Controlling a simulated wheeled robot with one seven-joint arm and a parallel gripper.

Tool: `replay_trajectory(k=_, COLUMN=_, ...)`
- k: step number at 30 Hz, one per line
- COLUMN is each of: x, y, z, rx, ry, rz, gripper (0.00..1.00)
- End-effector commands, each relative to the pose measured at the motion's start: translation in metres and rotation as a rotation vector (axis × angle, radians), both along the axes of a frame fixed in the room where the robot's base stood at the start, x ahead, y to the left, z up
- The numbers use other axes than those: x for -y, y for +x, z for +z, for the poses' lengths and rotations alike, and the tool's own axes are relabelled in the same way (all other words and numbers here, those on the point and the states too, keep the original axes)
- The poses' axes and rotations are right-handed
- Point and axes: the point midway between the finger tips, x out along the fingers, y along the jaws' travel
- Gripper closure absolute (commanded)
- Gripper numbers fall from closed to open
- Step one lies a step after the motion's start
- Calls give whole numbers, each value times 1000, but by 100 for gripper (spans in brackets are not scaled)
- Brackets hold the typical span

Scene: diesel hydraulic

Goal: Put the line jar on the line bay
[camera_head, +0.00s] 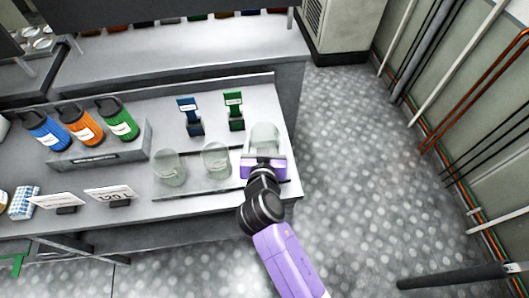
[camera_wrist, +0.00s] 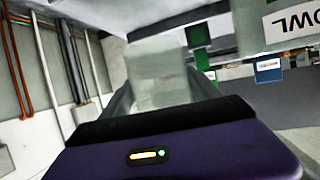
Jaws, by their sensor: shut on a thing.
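A clear glass jar (camera_head: 264,135) is held at the right end of the bench, and it also shows in the wrist view (camera_wrist: 158,68). My gripper (camera_head: 264,156) is shut on this jar, with a finger on either side of it in the wrist view (camera_wrist: 160,92). The jar looks upright in the head view. Two similar clear jars, one left (camera_head: 168,168) and one in the middle (camera_head: 215,160), stand to its left on a low tray (camera_head: 192,184). I cannot read which jar or bay is called line. My gripper hides the bench below the held jar.
A blue stand (camera_head: 189,116) and a green stand (camera_head: 234,110) are behind the jars. A grey rack (camera_head: 100,156) holds blue, orange and green canisters at left. Sign cards (camera_head: 110,194) stand at the front. The floor to the right (camera_head: 345,170) is clear.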

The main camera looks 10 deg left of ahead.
Motion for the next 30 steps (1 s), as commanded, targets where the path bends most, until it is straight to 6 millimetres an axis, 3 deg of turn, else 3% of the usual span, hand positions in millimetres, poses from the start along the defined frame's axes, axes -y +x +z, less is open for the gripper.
replay_trajectory(k=15, x=0, y=0, z=-54, rx=1, ry=0, rz=0, gripper=84)
replay_trajectory(k=28, x=0, y=1, z=-60, rx=2, ry=2, rz=-1, gripper=84)
replay_trajectory(k=29, x=0, y=0, z=-59, rx=1, ry=1, rz=0, gripper=23)
replay_trajectory(k=30, x=0, y=0, z=-59, rx=1, ry=1, rz=0, gripper=15)
